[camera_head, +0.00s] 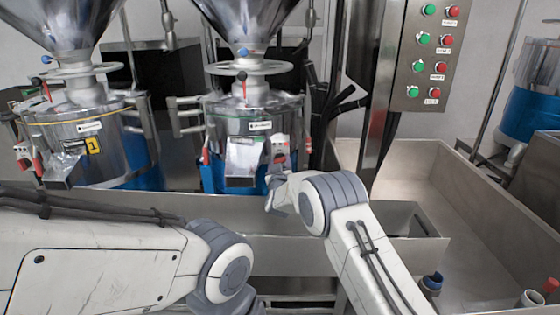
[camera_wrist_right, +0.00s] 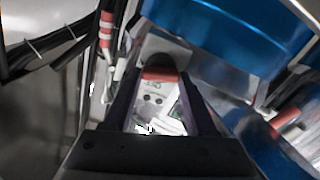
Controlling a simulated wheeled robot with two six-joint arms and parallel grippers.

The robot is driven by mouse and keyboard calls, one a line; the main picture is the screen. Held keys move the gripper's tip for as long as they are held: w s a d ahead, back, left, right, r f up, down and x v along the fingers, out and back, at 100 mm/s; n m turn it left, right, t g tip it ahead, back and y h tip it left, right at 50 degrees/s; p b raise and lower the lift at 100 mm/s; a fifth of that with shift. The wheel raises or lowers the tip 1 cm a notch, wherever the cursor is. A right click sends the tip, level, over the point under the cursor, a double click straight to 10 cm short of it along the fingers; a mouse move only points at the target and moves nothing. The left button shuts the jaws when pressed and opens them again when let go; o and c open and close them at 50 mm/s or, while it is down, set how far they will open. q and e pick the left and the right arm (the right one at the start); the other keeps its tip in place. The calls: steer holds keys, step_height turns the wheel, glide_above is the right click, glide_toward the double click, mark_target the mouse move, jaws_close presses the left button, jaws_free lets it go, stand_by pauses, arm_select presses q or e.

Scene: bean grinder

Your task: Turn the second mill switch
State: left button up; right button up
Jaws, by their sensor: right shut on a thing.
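The second mill (camera_head: 225,115) is a steel drum with a blue lower part, under a steel hopper. Its switch, a small pale box with red parts (camera_head: 280,146), sits on the drum's front right side. My right gripper (camera_head: 277,178) reaches up to this switch from below and partly hides it. In the right wrist view, my two dark fingers (camera_wrist_right: 160,76) are shut on the switch's dark and red knob, with the pale switch face (camera_wrist_right: 152,97) showing between them. My left arm crosses the lower left of the head view, but its gripper is not visible.
The first mill (camera_head: 95,125), marked with a yellow 1, stands to the left. A steel control panel (camera_head: 428,55) with green and red buttons stands at the right, above a steel trough (camera_head: 430,160). Dark cables (camera_head: 335,105) hang beside the second mill.

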steer(key=n+p, duration=0.1)
steer(key=n, duration=0.2)
steer(key=shift+a+n, duration=0.1)
steer(key=shift+n, duration=0.3)
steer(key=n+p, duration=0.1)
steer(key=n, duration=0.2)
steer(key=shift+n, duration=0.3)
steer(key=n+p, duration=0.1)
steer(key=n, duration=0.2)
steer(key=shift+f+n, duration=0.1)
steer(key=shift+n, duration=0.2)
steer(key=shift+a+n+p, duration=0.1)
steer(key=shift+n+p, duration=0.35)
steer(key=shift+n, duration=1.35)
steer(key=shift+f, duration=0.1)
steer(key=o, duration=1.4)
steer(key=shift+c, duration=0.2)
steer(key=shift+s, duration=0.1)
steer(key=s, duration=1)
steer(key=shift+s, duration=0.15)
